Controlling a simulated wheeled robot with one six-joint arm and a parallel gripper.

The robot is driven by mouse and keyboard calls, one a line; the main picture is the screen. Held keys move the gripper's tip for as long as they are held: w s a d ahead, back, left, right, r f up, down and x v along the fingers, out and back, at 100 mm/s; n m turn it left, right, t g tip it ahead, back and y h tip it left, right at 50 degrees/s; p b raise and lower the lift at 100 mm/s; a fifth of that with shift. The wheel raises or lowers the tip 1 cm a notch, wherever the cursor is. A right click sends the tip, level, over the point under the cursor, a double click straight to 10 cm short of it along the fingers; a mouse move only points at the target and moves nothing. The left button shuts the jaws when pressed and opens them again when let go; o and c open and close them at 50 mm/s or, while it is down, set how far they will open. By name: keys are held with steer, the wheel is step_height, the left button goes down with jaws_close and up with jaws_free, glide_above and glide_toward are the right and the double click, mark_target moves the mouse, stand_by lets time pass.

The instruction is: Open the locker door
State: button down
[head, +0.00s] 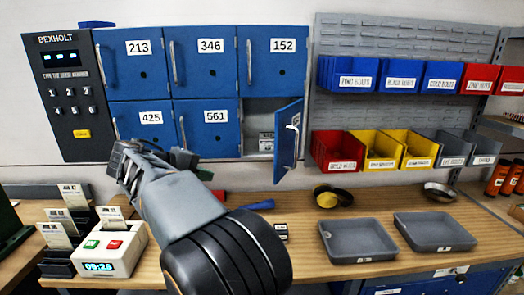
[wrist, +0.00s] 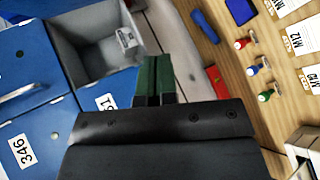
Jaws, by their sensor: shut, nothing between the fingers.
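The blue locker bank has numbered doors 213, 346, 152, 425 and 561 (head: 213,138), all closed. The lower right locker door (head: 287,145) stands swung open to the right, with its pale handle (head: 293,140) showing. Its grey compartment (head: 262,116) is exposed, with a small labelled item (head: 266,141) inside. The compartment also shows in the wrist view (wrist: 85,32). My gripper (head: 190,160) is in front of the lower lockers, left of the open door. Its green fingers (wrist: 154,75) are shut and empty. My arm partly hides the lower doors in the head view.
A keypad panel (head: 75,95) is left of the lockers. The wooden bench (head: 300,205) holds grey trays (head: 357,240), a small clock device (head: 108,248) and card holders. Colored bins (head: 335,150) hang at right. A red block (wrist: 215,80) lies on the bench.

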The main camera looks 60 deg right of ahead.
steer(key=w+d+r+m+g+h+b, duration=0.1)
steer(key=d+r+m+g+h, duration=0.1)
steer(key=d+r+m+g, duration=0.4)
steer(key=s+d+g+p, duration=0.1)
steer(key=s+d+p, duration=0.1)
steer(key=s+d, duration=0.5)
steer(key=shift+s+d+r+n, duration=0.25)
steer(key=shift+s+n, duration=0.15)
steer(key=shift+s, duration=1.2)
steer(key=shift+f, duration=0.1)
